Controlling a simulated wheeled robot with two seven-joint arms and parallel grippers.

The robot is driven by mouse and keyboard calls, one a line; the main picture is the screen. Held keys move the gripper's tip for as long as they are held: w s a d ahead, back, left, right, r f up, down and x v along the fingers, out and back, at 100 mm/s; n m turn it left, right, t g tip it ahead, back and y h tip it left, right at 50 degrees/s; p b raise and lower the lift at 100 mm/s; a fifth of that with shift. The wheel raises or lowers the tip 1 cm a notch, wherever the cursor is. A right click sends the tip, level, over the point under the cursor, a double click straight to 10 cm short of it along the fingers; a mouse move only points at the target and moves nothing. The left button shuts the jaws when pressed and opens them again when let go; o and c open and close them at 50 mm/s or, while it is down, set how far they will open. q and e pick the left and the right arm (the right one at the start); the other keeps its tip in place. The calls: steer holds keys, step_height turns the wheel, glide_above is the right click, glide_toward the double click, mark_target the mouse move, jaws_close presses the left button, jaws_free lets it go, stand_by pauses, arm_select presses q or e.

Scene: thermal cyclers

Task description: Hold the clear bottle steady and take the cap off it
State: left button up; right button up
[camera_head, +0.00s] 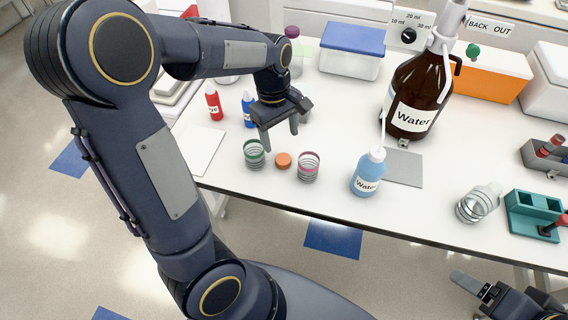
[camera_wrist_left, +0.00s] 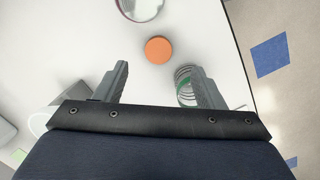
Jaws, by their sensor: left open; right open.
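Whether that top is a cap is hard to tell. Two more clear ringed vessels stand at the front edge, one green-rimmed (camera_head: 254,155), one pink-rimmed (camera_head: 308,168). An orange disc like a cap (camera_head: 283,160) lies between them. My left gripper (camera_head: 279,141) is open and empty above and behind the disc. In the left wrist view the disc (camera_wrist_left: 158,50) shows beyond the fingertips (camera_wrist_left: 160,68). My right gripper (camera_head: 466,291) is open off the table's front edge, partly cut off.
A blue Water squeeze bottle (camera_head: 368,174) and a large brown Water bottle (camera_head: 415,95) stand mid-table. A grey plate (camera_head: 404,168) lies beside them. Red (camera_head: 214,104) and blue (camera_head: 248,108) small bottles stand at left. A teal rack (camera_head: 530,215) is at far right.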

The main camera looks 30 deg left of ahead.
mark_target(284, 158)
arm_select(q)
steer(key=shift+a+f, duration=0.15)
steer(key=shift+f, duration=0.55)
steer(key=f, duration=0.6)
steer(key=shift+d+f, duration=0.4)
steer(key=c, duration=1.1)
steer(key=shift+w+r, duration=0.1)
steer(key=shift+r, duration=0.6)
steer(key=r, duration=0.3)
steer(key=shift+s+d, duration=0.15)
steer(key=shift+s, duration=0.2)
steer(key=shift+n, duration=0.3)
steer(key=s+d+r, duration=0.1)
steer(key=s+r, duration=0.2)
steer(key=s, duration=0.1)
steer(key=s+d+r, duration=0.1)
steer(key=s+r, duration=0.2)
steer(key=s, duration=0.1)
steer(key=s+d+r, duration=0.1)
steer(key=s+r, duration=0.1)
steer(key=s, duration=0.3)
steer(key=shift+r, duration=0.4)
